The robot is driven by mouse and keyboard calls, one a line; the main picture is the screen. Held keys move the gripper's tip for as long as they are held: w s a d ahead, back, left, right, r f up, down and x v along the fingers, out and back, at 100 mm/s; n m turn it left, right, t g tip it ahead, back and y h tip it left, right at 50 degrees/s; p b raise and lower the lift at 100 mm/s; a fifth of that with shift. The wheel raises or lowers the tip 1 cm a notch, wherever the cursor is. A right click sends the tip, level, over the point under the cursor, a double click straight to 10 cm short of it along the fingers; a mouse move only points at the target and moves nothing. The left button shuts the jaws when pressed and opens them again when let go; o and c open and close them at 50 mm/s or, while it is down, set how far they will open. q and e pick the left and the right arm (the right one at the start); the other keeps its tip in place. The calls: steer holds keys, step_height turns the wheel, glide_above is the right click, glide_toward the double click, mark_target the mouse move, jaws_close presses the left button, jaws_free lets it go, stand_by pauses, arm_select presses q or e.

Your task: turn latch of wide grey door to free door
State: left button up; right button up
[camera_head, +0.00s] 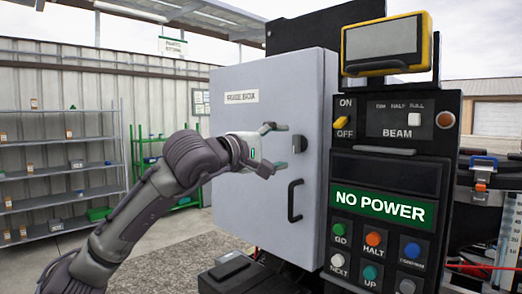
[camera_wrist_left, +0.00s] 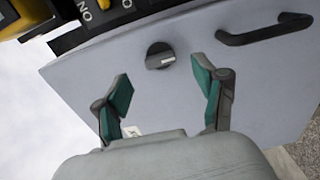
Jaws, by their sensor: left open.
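The wide grey door (camera_head: 240,190) of the fuse box stands shut-looking at the middle of the head view; it also fills much of the left wrist view (camera_wrist_left: 265,75). Its latch is a round dark knob (camera_head: 299,144) near the right edge, above a black handle (camera_head: 295,201). In the left wrist view the latch (camera_wrist_left: 160,56) has a pale mark on its face, and the handle (camera_wrist_left: 265,30) is to its right. My left gripper (camera_head: 277,145) is open and empty, just left of the latch in the head view. Its fingertips (camera_wrist_left: 164,80) straddle the latch's line without touching it. My right gripper is not visible.
A black control panel (camera_head: 384,170) with buttons, a yellow-framed screen (camera_head: 386,42) and a green "NO POWER" display (camera_head: 383,207) adjoins the door on the right. Grey shelves (camera_head: 60,170) stand at the back left. Open floor lies left of the door.

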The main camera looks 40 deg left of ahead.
arm_select(q)
steer(key=s, duration=0.7)
steer(key=shift+a, duration=0.25)
